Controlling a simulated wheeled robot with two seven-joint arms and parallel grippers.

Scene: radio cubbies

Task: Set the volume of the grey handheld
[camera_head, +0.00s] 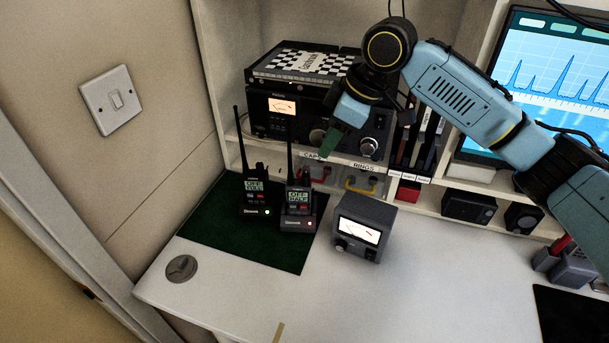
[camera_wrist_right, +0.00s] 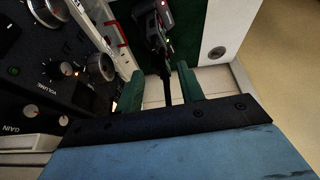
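Two handheld radios with upright antennas stand in chargers on a dark green mat (camera_head: 240,247). The left handheld (camera_head: 254,187) looks black and the right handheld (camera_head: 298,199) looks slightly greyer; their small labels read OFF and HALF. My right gripper (camera_head: 329,143) is above and behind the right handheld, in front of the shelf radio. In the right wrist view my right gripper (camera_wrist_right: 160,88) has its green fingers apart. A handheld (camera_wrist_right: 158,32) shows beyond them, its antenna running toward the gap; I see no contact. Its volume knob is not clear. My left gripper is not in view.
A large black radio (camera_head: 283,112) with protruding knobs is close to my right gripper; its VOLUME knob (camera_wrist_right: 87,75) shows in the wrist view. A grey meter box (camera_head: 361,227) stands right of the mat. The white desk (camera_head: 430,285) is clear at the front.

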